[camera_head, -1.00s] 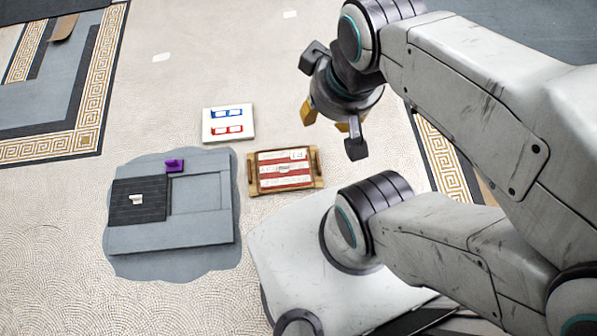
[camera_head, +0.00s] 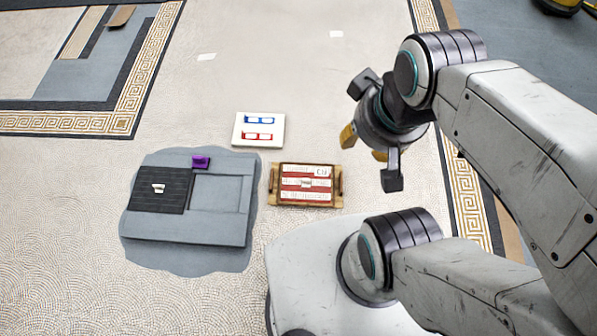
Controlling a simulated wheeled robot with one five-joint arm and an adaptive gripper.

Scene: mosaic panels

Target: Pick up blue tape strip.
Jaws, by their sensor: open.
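A blue tape strip (camera_head: 261,120) lies along the upper part of a small white board (camera_head: 239,136) on the floor. A red tape strip (camera_head: 257,136) lies below it on the same board. Pale patches show on both strips. My gripper (camera_head: 369,161) hangs in the air to the right of the board, well apart from the strips. Its dark fingers with yellow-orange pads are spread, with nothing seen between them.
A wooden tray (camera_head: 273,185) with red and white striped contents sits below the board. A grey panel (camera_head: 190,229) with a dark ribbed square (camera_head: 152,196) and a purple block (camera_head: 201,162) lies to the left. Open mosaic floor surrounds them.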

